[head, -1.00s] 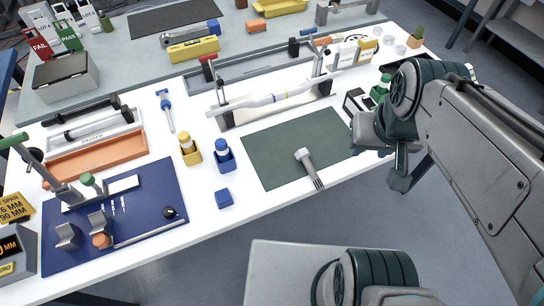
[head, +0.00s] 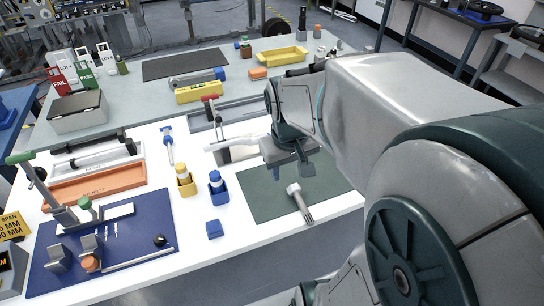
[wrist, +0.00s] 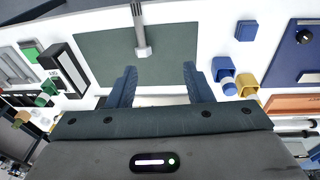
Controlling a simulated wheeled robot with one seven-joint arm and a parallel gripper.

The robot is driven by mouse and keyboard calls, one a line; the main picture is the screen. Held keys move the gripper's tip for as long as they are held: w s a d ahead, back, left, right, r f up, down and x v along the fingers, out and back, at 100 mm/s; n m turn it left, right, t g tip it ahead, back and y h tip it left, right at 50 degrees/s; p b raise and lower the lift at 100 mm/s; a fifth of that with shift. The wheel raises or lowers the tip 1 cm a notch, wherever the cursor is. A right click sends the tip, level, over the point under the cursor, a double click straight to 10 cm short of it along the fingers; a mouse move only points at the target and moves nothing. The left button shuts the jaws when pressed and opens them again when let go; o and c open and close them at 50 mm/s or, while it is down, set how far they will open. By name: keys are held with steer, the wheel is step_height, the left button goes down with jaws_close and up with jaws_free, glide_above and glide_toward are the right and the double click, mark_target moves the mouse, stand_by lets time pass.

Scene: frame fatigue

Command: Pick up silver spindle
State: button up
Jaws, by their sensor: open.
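The silver spindle (head: 299,203) lies on the dark green mat (head: 262,203), its thicker head toward the back and its shaft toward the table's front edge. In the wrist view the spindle (wrist: 141,37) shows at the top, its head just ahead of the gap between my fingers. My gripper (wrist: 158,72) is open and empty, its two fingers apart and pointing toward the mat. In the head view my gripper (head: 296,166) is over the back part of the mat, behind the spindle, and is partly hidden by my arm. The fingers do not touch the spindle.
A blue cup (head: 217,186) and a yellow cup (head: 185,184) with bottles stand left of the mat. A small blue block (head: 214,229) lies nearby. A dark blue mat (head: 140,214) with a fixture is further left. A clamped frame stands behind the mat, partly hidden by my arm.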

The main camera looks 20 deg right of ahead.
steer(key=g+y+b, duration=0.1)
steer(key=g+b, duration=0.1)
glide_above(300, 198)
step_height(300, 198, down, 10)
step_height(300, 198, down, 14)
steer(key=shift+f+b, duration=0.1)
steer(key=shift+b, duration=0.2)
steer(key=shift+c, duration=0.4)
jaws_close()
